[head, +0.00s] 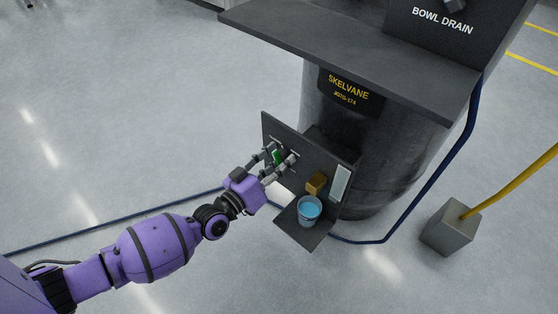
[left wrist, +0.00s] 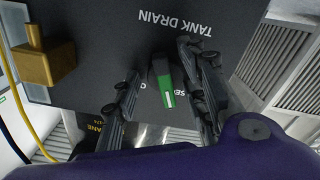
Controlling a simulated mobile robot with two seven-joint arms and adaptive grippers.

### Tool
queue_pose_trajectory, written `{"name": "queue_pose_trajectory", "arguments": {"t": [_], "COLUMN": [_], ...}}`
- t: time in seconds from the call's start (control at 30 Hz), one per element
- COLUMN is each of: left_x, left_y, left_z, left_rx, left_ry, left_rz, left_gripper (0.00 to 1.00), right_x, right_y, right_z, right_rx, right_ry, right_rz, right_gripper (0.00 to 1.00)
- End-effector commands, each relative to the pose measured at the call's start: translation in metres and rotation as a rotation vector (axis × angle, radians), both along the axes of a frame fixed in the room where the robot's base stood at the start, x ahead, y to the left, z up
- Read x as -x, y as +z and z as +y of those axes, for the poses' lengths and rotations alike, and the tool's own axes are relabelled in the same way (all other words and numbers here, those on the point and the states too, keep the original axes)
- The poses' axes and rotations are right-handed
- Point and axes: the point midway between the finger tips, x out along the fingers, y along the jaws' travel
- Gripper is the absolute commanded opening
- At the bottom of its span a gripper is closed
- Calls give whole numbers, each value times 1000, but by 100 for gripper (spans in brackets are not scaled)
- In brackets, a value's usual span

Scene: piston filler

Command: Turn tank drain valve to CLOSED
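The tank drain valve has a green handle (head: 278,157) on a dark upright panel (head: 273,128) in the head view. In the left wrist view the handle (left wrist: 166,88) has a dark hub and a white mark near its end. The label TANK DRAIN (left wrist: 172,18) reads upside down there. Letters beside the handle are partly hidden, so I cannot read the whole word. My left gripper (head: 280,163) is at the panel, its fingers apart on either side of the handle. In the wrist view gaps show between handle and fingers (left wrist: 162,100). My right gripper is not in view.
A brass block (head: 316,183) sticks out from the panel, right of the gripper. A cup of blue liquid (head: 309,209) stands on the small shelf below. The dark machine ledge (head: 350,52) overhangs above. A grey block with a yellow pole (head: 450,229) stands at right.

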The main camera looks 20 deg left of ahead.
Motion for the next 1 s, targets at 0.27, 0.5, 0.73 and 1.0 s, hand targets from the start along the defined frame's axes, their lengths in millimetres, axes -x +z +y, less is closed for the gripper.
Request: {"name": "queue_pose_trajectory", "arguments": {"t": [0.27, 0.5, 0.73, 1.0], "left_x": [0, 0, 0, 0], "left_y": [0, 1, 2, 4], "left_z": [0, 0, 0, 0], "left_rx": [0, 0, 110, 329], "left_ry": [0, 0, 0, -2], "left_rz": [0, -1, 36, 115], "left_gripper": [27, 0, 0, 0], "right_x": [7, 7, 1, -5], "right_y": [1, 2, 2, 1], "right_z": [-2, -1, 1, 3], "right_rx": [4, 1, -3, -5], "right_ry": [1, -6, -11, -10], "right_rz": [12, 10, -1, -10], "right_gripper": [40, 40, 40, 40]}}
